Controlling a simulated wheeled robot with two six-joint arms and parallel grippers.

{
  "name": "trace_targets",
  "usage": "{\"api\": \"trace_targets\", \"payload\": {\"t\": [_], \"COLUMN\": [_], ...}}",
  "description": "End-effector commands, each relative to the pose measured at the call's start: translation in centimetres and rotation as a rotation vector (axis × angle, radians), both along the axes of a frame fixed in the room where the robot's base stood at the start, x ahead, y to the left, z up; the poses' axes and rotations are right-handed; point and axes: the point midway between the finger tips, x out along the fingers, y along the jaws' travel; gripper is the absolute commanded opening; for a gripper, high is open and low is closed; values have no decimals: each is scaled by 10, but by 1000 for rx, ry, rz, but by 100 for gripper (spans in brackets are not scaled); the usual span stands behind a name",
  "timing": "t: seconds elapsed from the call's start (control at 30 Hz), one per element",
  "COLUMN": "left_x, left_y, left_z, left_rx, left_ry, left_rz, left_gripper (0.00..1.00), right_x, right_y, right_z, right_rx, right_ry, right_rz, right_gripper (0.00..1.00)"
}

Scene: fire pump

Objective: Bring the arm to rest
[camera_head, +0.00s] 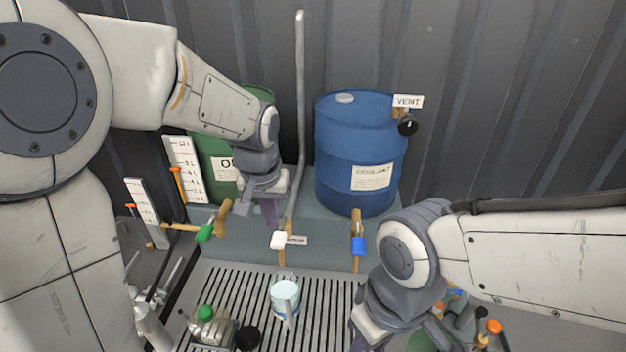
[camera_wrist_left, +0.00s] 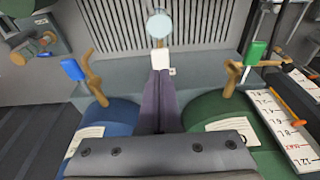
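My left gripper (camera_head: 269,214) hangs in front of the green drum, above and behind the white tap handle (camera_head: 278,240). In the left wrist view its purple fingers (camera_wrist_left: 160,76) lie together, with nothing seen between them. The white handle (camera_wrist_left: 159,58) shows just past their tips; whether they touch cannot be told.
A blue coolant drum (camera_head: 350,140) and a green drum (camera_head: 217,160) stand on a ledge. Taps with green (camera_head: 204,233) and blue (camera_head: 358,246) handles flank the white one.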

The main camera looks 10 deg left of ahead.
Motion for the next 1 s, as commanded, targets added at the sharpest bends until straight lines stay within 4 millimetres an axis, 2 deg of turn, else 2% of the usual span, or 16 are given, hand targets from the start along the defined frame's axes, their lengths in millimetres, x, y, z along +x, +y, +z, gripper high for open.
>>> {"api": "trace_targets", "payload": {"t": [0.07,0.17,0.27,0.3,0.4,0.5,0.6,0.73,1.0], "left_x": [-3,-25,-69,-90,-142,-184,-212,-225,-225], "left_y": [-3,-23,-53,-64,-82,-89,-90,-88,-88], "left_z": [-3,-19,-46,-58,-86,-109,-122,-127,-125], "left_rx": [-1,-5,-14,-16,-20,-23,-24,-23,-24], "left_ry": [2,17,47,61,98,130,153,165,165], "left_rz": [-10,-81,-209,-270,-415,-533,-610,-648,-646], "left_gripper": [0,0,0,0,0,0,0,0,0], "right_x": [0,0,0,0,0,0,0,0,0], "right_y": [0,0,0,0,0,0,0,0,0], "right_z": [-3,-20,-46,-57,-81,-97,-106,-108,-106], "right_rx": [0,0,0,0,0,0,0,0,0], "right_ry": [0,0,0,0,0,0,0,0,0], "right_rz": [5,4,2,1,-1,-3,-5,-5,-5], "right_gripper": [41,41,41,41,41,41,41,41,41]}}
